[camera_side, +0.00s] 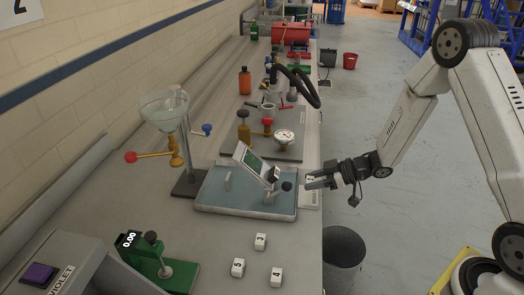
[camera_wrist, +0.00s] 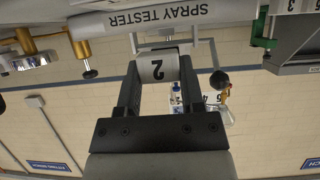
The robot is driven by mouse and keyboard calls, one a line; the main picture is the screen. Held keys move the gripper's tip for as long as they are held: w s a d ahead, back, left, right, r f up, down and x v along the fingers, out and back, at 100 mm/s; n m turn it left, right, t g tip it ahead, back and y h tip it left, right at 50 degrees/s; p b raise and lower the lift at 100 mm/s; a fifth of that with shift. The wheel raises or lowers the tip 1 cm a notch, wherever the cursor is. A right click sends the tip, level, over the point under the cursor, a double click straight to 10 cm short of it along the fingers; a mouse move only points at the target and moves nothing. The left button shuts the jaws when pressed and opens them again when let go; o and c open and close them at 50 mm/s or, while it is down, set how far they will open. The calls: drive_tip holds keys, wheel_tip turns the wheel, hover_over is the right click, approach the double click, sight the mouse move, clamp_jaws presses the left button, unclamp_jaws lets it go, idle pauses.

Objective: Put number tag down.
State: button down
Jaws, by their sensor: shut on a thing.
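My gripper (camera_side: 314,180) is shut on a white number tag marked 2 (camera_wrist: 158,68), which sits between both fingers in the wrist view. In the side view the gripper is at the right edge of the bench (camera_side: 215,245), beside the spray tester's blue-grey base (camera_side: 225,197); the fingers largely hide the held tag there. Three other white tags lie on the bench nearer the camera: tag 3 (camera_side: 260,241), tag 5 (camera_side: 238,267) and tag 4 (camera_side: 276,277).
The SPRAY TESTER label (camera_wrist: 158,15) shows close beyond the held tag. A glass funnel on a stand (camera_side: 168,108), a gauge (camera_side: 284,137) and a green device (camera_side: 160,265) stand on the bench. A dark bin (camera_side: 343,245) is on the floor. Bench around the loose tags is clear.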

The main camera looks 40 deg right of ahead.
sight(311, 196)
drive_tip(key=shift+f, duration=1.8)
drive_tip(key=shift+f, duration=0.1)
drive_tip(key=shift+c, duration=1.1)
unclamp_jaws()
drive_tip(key=v, duration=1.2)
drive_tip(key=shift+w, duration=0.1)
